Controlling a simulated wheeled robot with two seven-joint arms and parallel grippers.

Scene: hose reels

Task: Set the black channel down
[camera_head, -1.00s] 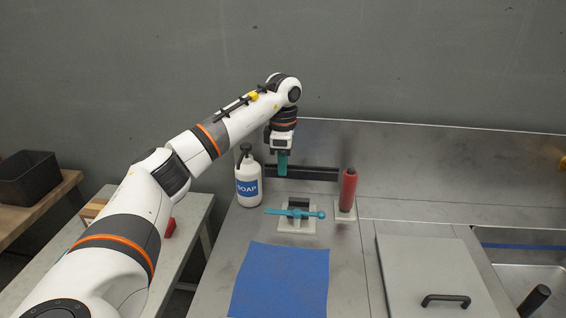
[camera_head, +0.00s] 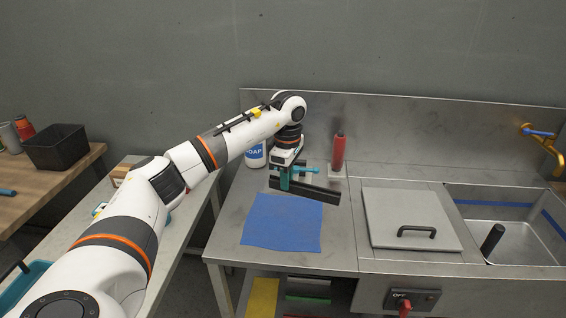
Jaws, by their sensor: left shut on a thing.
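The black channel (camera_head: 318,193) is a long dark bar, slanting slightly down to the right in the head view, over the steel counter just behind the blue mat. My left gripper (camera_head: 286,180) has teal fingers pointing down and is shut on the channel near its left end. I cannot tell whether the channel touches the counter. A teal-handled tool (camera_head: 308,169) shows just behind the channel, its stand mostly hidden. My right gripper is not in view.
The blue mat (camera_head: 282,222) lies in front of the channel. A soap bottle (camera_head: 255,155) is behind my left arm. A red cylinder (camera_head: 339,152) stands upright behind the channel. A grey lid (camera_head: 408,215) and a sink (camera_head: 515,240) are to the right.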

